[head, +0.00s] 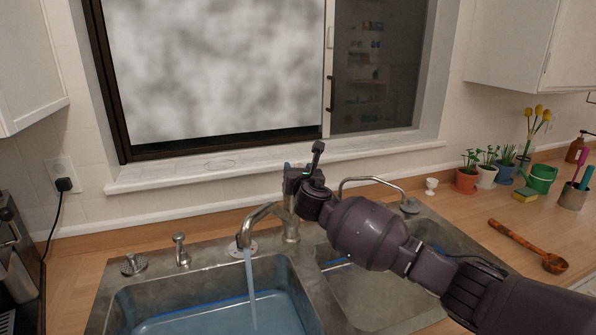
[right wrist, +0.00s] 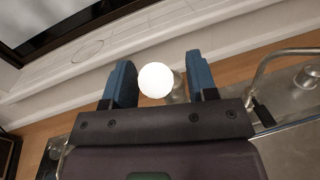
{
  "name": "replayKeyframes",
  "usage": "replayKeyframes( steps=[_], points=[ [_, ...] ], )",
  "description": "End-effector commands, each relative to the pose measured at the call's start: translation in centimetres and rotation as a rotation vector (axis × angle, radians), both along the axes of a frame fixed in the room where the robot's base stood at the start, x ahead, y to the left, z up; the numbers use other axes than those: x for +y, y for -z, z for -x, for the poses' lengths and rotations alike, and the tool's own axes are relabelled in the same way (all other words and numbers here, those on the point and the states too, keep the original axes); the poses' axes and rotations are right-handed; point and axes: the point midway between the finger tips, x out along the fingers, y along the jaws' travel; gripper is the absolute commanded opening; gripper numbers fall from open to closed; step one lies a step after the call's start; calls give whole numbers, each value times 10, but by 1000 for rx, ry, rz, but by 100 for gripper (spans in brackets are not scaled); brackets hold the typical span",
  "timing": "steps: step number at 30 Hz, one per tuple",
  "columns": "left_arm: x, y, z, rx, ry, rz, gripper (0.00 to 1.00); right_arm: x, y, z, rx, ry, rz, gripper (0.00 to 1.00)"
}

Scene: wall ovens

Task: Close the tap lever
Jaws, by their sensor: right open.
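The metal tap (head: 291,229) stands behind the sink, and its spout curves left. A stream of water (head: 251,285) runs from the spout into the left basin. My right gripper (head: 293,172) is at the top of the tap, and it hides the lever in the head view. In the right wrist view its two blue fingers (right wrist: 160,82) are apart. A bright white disc (right wrist: 155,80) shows between them, with a bit of grey metal beside it. I cannot tell whether the fingers touch the lever. My left gripper is not in view.
The left basin (head: 120,310) holds water. A thin second spout (head: 370,181) curves to the right of my gripper. The window sill (head: 240,170) runs close behind. Potted plants (head: 467,180) and a wooden spoon (head: 528,246) are on the right counter.

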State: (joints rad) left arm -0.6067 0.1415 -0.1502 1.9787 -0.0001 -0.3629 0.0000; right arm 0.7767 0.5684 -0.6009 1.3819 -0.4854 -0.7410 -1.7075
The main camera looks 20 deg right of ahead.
Motion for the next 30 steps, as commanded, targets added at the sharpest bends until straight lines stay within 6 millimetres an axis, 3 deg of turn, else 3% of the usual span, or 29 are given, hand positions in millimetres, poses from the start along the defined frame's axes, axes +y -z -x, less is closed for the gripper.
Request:
replayKeyframes(
  steps=[11, 21, 30],
  points=[
    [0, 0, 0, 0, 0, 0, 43, 0, 0, -3, -1, 0, 0, 51],
    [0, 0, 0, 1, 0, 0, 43, 0, 0, -3, 0, 0, 0, 0],
    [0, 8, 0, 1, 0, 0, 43, 0, 3, -1, -24, 0, -1, 0]
  ],
)
